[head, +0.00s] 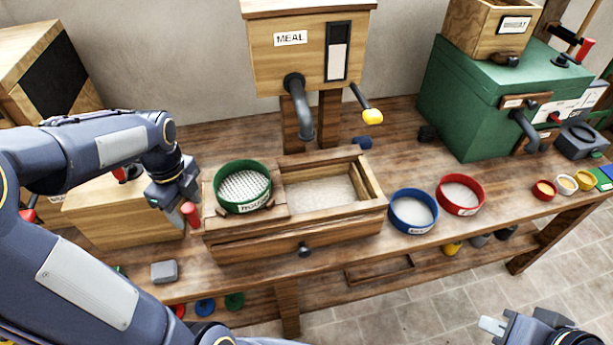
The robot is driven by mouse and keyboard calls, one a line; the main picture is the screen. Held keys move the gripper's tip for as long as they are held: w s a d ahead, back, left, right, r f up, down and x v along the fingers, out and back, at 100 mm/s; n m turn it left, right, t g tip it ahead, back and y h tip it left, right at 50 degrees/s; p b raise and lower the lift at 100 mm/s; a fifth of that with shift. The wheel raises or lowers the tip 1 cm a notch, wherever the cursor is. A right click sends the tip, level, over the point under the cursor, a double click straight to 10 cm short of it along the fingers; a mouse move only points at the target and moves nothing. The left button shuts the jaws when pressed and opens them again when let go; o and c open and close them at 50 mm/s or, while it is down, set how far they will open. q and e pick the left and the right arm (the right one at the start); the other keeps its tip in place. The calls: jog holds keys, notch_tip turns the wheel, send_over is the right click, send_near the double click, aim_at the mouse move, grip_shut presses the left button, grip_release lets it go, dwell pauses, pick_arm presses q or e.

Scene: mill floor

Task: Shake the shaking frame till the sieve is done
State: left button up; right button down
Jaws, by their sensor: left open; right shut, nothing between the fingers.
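The shaking frame is a wooden carriage (277,217) on top of a wooden box on the bench. A green-rimmed sieve (243,187) with a pale mesh and a label sits on its left part. The box's open right part (322,193) holds pale meal. A red handle (190,214) stands at the left end of the frame. My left gripper (176,200) is open right at this handle; I cannot tell whether the fingers are around it or touching it. My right gripper (494,325) is shut and empty, at the lower right, in front of the bench.
A wooden MEAL hopper (264,62) with a grey spout and a yellow-knobbed lever stands behind the frame. Blue (413,222) and red (479,203) rimmed sieves lie to the right. A green machine (456,110) and small cups are further right. A grey block (164,272) lies front left.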

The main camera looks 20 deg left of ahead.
pick_arm(q)
jog(key=shift+r+p, duration=3.85)
jog(key=shift+r, duration=0.75)
jog(key=shift+f, duration=0.1)
jog(key=shift+d, duration=0.1)
jog(key=shift+d+n, duration=0.3)
jog(key=shift+d, duration=0.05)
jog(key=s+d+n+t+h+b, duration=0.1)
jog(key=s+d+n, duration=0.3)
jog(key=d+n, duration=0.4)
jog(key=s+d+r+n+t+h+b, duration=0.1)
jog(key=s+d+n+t, duration=0.3)
jog(key=d+n, duration=0.5)
jog(key=shift+s+r+n+t+h+b, duration=0.2)
jog(key=shift+r+n+t+h+b, duration=0.1)
jog(key=shift+n+h+b, duration=0.45)
jog(key=shift+d, duration=0.1)
